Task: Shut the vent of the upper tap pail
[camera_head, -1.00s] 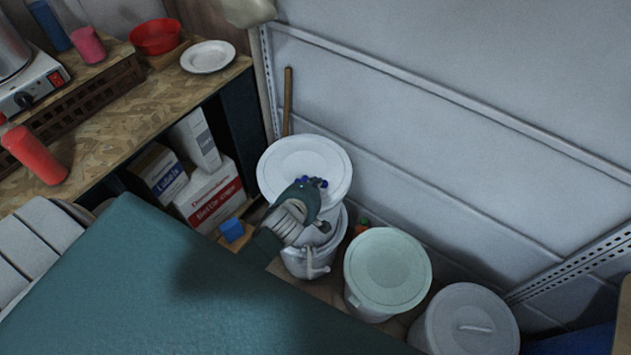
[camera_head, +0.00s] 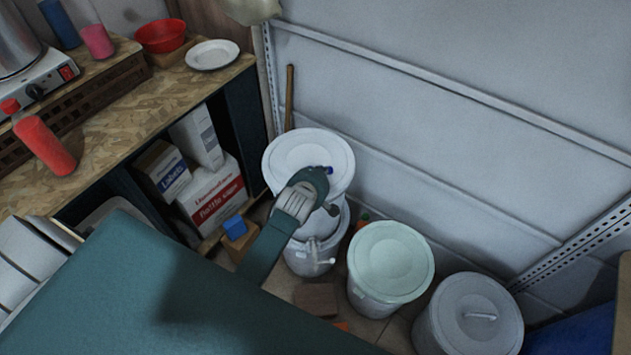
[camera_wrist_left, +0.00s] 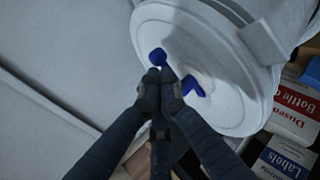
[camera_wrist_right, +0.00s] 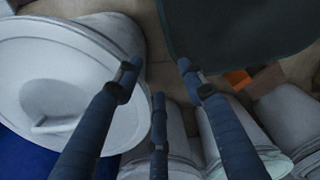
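The upper tap pail (camera_head: 296,150) is white and lidded, stacked on a lower pail (camera_head: 307,258) with a white tap. In the left wrist view its lid (camera_wrist_left: 222,65) bears two blue parts: a small knob-like one (camera_wrist_left: 157,57) and an angled one (camera_wrist_left: 191,86). I cannot tell whether the vent is open. My left gripper (camera_head: 322,176) is over the front of the lid; one blue bit shows beside it. Its fingertips (camera_wrist_left: 161,75) are close together between the blue parts, with nothing clearly held. My right gripper (camera_wrist_right: 158,65) is open and empty, seen only in its wrist view.
A pale green lidded pail (camera_head: 390,260) and a grey lidded pail (camera_head: 468,318) stand to the right. The wall is close behind. A shelf unit with boxes (camera_head: 212,190) and a small blue block (camera_head: 234,225) are on the left.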

